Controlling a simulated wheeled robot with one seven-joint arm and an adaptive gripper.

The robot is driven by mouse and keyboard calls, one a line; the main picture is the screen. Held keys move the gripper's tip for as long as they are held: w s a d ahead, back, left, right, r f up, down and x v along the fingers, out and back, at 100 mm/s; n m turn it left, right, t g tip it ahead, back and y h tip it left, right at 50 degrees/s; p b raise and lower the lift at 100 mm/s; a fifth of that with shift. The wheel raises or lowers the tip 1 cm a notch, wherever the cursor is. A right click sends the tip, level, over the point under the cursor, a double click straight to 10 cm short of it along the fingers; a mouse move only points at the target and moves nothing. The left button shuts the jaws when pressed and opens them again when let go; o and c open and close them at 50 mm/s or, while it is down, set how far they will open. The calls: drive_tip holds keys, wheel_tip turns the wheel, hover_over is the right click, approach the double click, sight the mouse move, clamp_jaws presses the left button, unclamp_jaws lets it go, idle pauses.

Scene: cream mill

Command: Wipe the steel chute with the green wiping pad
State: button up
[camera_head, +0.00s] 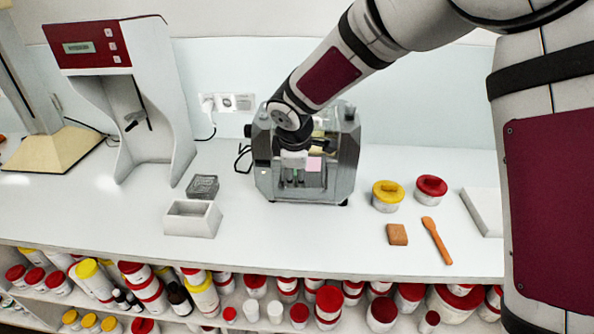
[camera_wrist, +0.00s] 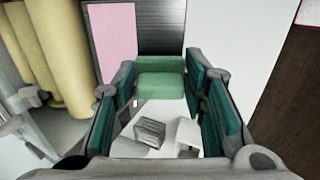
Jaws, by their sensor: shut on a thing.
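My gripper (camera_head: 296,172) is down at the front of the grey mill (camera_head: 340,170). In the wrist view, the gripper (camera_wrist: 159,85) is shut on the green wiping pad (camera_wrist: 160,78), which sits between its teal-lined fingers. A dark brushed-metal surface (camera_wrist: 160,32), which looks like the steel chute, lies just beyond the pad. The pad's far edge overlaps it in the picture, but I cannot tell whether they touch. In the head view, my arm and gripper hide most of the chute area, and the pad is not clear.
A pink panel (camera_head: 315,164) and pale yellow rollers (camera_wrist: 60,55) are close beside the gripper. A white box (camera_head: 192,218) and dark ribbed tray (camera_head: 203,187) stand left. Yellow-lidded (camera_head: 387,196) and red-lidded (camera_head: 431,188) tubs, a brown block (camera_head: 397,234) and an orange spatula (camera_head: 436,240) lie right.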

drive_tip(key=shift+w+f+b, duration=0.25)
drive_tip(key=shift+f+b, duration=0.1)
drive_tip(key=shift+f, duration=0.1)
idle(0.3)
drive_tip(key=shift+w+r, duration=0.3)
drive_tip(key=shift+w, duration=0.25)
drive_tip(key=shift+w+r, duration=0.3)
drive_tip(key=shift+w, duration=0.25)
drive_tip(key=shift+w+d+r+b, duration=0.1)
drive_tip(key=shift+w+r+b, duration=0.1)
drive_tip(key=shift+w+b, duration=0.45)
drive_tip(key=shift+w+r, duration=0.35)
drive_tip(key=shift+w, duration=0.05)
drive_tip(key=shift+s+f+p, duration=0.3)
drive_tip(key=shift+s+p, duration=0.05)
drive_tip(key=shift+s, duration=0.55)
drive_tip(key=shift+s+f, duration=0.4)
drive_tip(key=shift+s, duration=0.25)
drive_tip(key=shift+s+f, duration=0.4)
drive_tip(key=shift+s, duration=0.25)
drive_tip(key=shift+r, duration=0.1)
